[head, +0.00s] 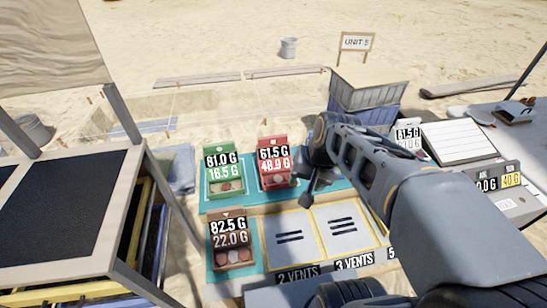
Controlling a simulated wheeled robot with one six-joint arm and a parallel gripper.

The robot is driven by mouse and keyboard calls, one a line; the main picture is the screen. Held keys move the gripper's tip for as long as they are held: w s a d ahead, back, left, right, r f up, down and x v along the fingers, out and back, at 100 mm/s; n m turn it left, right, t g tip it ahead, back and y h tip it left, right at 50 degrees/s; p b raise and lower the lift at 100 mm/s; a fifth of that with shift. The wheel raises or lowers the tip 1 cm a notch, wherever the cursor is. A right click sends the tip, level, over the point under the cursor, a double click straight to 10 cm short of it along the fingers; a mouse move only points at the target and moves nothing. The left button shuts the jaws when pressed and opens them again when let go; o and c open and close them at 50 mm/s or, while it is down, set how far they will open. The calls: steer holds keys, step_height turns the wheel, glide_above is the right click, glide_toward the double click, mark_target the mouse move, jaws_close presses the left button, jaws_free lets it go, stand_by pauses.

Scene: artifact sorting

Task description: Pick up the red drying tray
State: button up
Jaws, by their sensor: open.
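The red drying tray (276,168) stands on a teal mat at the back middle, with labels reading 61.5 G and 48.9 G and small round pieces at its front.
A green tray (224,175) stands close left of the red one, and a brown tray (233,240) is in front. Two vent-marked panels (293,237) lie front right. A grey-blue crate (367,98) is behind my arm. A dark-topped table (60,205) fills the left.

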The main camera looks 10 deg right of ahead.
steer(key=w+d+m+y, duration=0.1)
steer(key=w+m+y, duration=0.2)
steer(key=w+m, duration=0.25)
steer(key=m+t+y, duration=0.3)
steer(key=m+y, duration=0.5)
steer(key=m, duration=0.5)
glide_toward(282, 135)
steer(key=p+x, duration=0.1)
steer(key=x, duration=0.8)
steer(key=shift+a, duration=0.15)
steer(key=shift+c, duration=0.2)
jaws_close()
